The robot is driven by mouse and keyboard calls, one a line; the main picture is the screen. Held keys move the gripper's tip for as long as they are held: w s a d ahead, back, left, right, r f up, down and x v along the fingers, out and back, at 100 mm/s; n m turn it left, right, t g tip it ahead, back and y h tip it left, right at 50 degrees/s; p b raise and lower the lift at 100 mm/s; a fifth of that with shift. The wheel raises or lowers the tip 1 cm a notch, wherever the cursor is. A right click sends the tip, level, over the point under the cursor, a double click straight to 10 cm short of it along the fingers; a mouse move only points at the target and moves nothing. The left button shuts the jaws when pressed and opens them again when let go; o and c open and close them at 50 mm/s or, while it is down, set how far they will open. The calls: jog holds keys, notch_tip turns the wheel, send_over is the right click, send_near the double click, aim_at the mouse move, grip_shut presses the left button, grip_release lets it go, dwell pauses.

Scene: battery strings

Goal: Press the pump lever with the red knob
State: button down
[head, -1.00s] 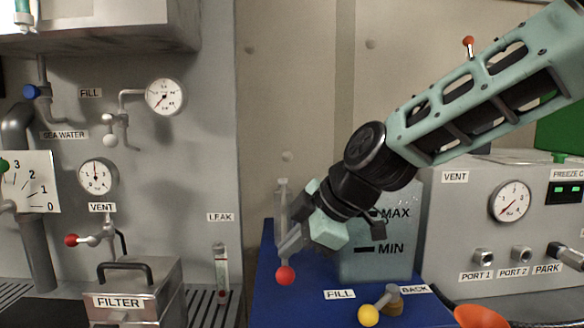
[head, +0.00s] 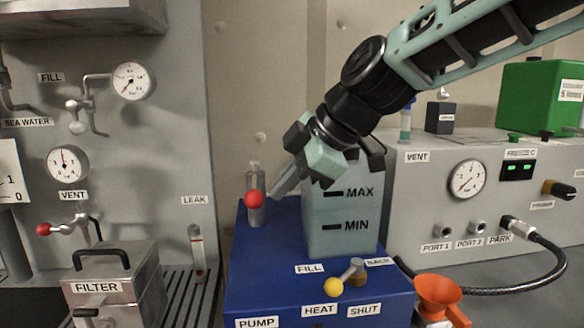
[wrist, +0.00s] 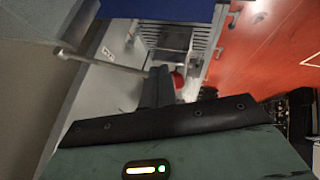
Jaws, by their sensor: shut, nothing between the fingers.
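The pump lever's red knob (head: 254,199) is in front of an upright metal cylinder (head: 254,177) at the back left of the blue unit (head: 285,290) with the PUMP label. Most of the lever arm is hidden. My gripper (head: 277,192) is shut and empty, pointing down-left, with its fingertips close to the right of the knob. I cannot tell whether they touch. In the wrist view the red knob (wrist: 178,80) shows just beyond the shut fingers (wrist: 158,88), partly covered by them.
A translucent tank (head: 340,225) with MAX and MIN marks stands right beneath my gripper. A yellow-knobbed lever (head: 333,287) and orange funnel (head: 438,290) are at front right. Another red-knobbed lever (head: 44,229) is at the VENT on the left. A metal FILTER box (head: 100,280) is front left.

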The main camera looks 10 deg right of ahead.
jog(key=v, duration=0.3)
jog(key=shift+s+a+r, duration=0.1)
jog(key=shift+a+r, duration=0.05)
jog(key=shift+r, duration=0.15)
jog(key=shift+a, duration=0.15)
dwell(0.3)
dwell(0.9)
